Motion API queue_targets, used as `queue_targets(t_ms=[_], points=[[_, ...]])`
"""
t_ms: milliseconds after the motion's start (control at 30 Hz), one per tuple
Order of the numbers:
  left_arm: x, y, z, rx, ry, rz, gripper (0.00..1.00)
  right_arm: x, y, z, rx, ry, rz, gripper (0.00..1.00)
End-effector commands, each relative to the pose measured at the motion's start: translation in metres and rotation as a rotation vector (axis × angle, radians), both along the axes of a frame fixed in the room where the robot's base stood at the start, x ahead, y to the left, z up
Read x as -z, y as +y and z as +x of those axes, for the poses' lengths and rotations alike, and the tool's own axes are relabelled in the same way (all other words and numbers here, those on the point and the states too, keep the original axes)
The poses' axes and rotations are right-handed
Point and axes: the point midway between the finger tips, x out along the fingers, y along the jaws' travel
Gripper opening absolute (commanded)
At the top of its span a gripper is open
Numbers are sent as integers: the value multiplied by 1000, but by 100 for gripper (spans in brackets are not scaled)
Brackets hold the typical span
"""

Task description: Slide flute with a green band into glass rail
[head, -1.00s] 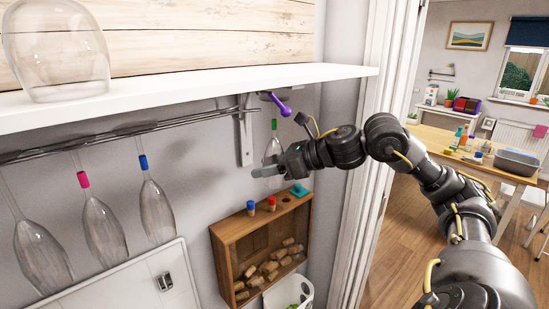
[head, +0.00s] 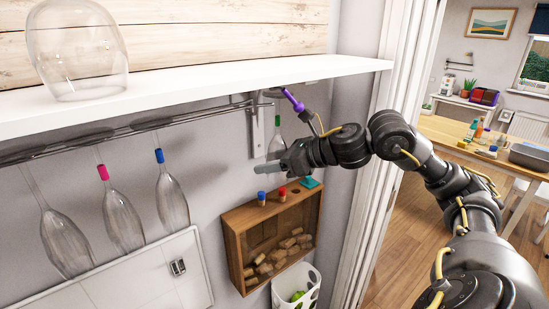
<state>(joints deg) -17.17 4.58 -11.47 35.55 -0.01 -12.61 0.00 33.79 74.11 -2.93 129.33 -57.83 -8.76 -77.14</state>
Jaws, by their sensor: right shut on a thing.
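The flute with a green band (head: 276,146) hangs upside down in my right gripper (head: 267,167), its bowl partly hidden behind the fingers. The green band (head: 278,121) shows on the stem above the gripper. My right gripper is shut on this flute, below and just right of the open end of the glass rail (head: 200,113). The metal rail runs under the white shelf. A flute with a blue band (head: 172,200), one with a pink band (head: 121,215) and another flute (head: 66,243) hang upside down from it. My left gripper is not in view.
A white shelf (head: 200,89) with a large upturned glass (head: 78,50) is above the rail. A white bracket (head: 257,130) stands near the rail end. A wooden cork box (head: 236,245) with stoppers is below, beside a white bin (head: 298,292). A purple-handled object (head: 293,99) is under the shelf.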

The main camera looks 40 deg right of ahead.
Motion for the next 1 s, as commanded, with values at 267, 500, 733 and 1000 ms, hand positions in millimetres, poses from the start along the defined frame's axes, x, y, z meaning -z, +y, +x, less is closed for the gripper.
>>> queue_targets(t_ms=[267, 500, 733, 1000], points=[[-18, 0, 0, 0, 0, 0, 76, -4, 18, 0, -1, -2, 0, 24], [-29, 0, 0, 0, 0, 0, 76, -4, 33, 1, -1, -2, 1, 24], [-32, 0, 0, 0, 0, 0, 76, -2, 40, 1, 0, -2, 0, 24], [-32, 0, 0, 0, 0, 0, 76, -2, 40, 1, 0, -2, 0, 24]])
